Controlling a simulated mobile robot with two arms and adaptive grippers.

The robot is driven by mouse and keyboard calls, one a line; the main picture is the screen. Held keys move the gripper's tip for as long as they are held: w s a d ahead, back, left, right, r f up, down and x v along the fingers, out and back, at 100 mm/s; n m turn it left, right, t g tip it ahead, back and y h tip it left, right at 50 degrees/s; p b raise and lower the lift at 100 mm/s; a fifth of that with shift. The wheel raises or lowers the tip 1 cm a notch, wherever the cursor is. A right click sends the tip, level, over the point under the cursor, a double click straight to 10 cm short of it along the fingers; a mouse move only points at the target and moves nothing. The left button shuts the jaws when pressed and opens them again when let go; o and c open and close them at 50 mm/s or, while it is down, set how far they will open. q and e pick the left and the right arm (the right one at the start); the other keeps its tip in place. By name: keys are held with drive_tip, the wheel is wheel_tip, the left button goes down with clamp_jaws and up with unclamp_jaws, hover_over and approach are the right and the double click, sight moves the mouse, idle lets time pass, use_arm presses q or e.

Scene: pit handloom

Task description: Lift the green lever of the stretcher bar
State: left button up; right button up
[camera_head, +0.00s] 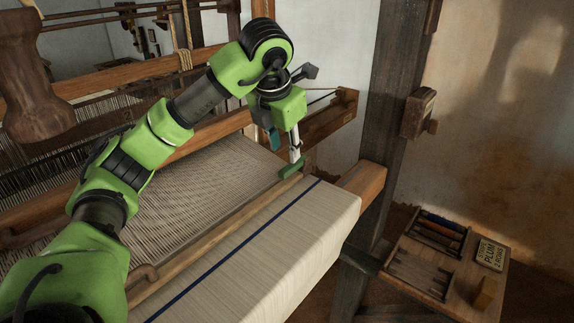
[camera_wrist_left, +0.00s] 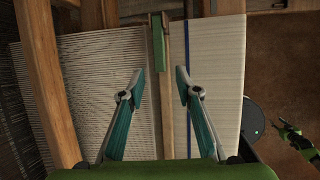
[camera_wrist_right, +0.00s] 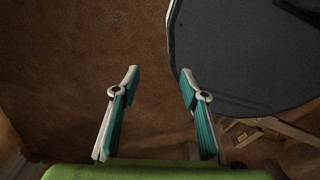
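The green lever (camera_head: 291,170) sits at the far end of the wooden stretcher bar (camera_head: 215,240), which lies across the cloth. In the left wrist view the lever (camera_wrist_left: 158,42) lies along the bar, ahead of and between the fingertips. My left gripper (camera_head: 286,150) points down close above the lever. In its wrist view the left gripper (camera_wrist_left: 159,78) is open, with nothing between its fingers. Whether a finger touches the lever cannot be told. My right gripper (camera_wrist_right: 159,77) is open and empty, over brown floor; it is outside the head view.
Pale woven cloth with a blue stripe (camera_head: 235,254) covers the front beam. Warp threads (camera_head: 190,180) stretch behind the bar. A dark wooden post (camera_head: 385,120) stands right of the loom. A wooden tray (camera_head: 455,295) with spools and a sign is at lower right.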

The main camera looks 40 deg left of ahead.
sight(288, 168)
use_arm(q)
drive_tip(key=p+x, duration=0.1)
drive_tip(key=x, duration=0.6)
drive_tip(key=shift+w, duration=0.1)
drive_tip(key=shift+w+a+f+p, duration=0.1)
drive_tip(key=shift+w+f+p, duration=0.15)
drive_tip(key=shift+f, duration=0.2)
use_arm(e)
drive_tip(key=shift+a+r, duration=0.95)
drive_tip(key=shift+a, duration=0.15)
use_arm(q)
drive_tip(key=shift+s, duration=0.1)
drive_tip(key=shift+c, duration=0.5)
clamp_jaws()
use_arm(e)
drive_tip(key=shift+d, duration=0.15)
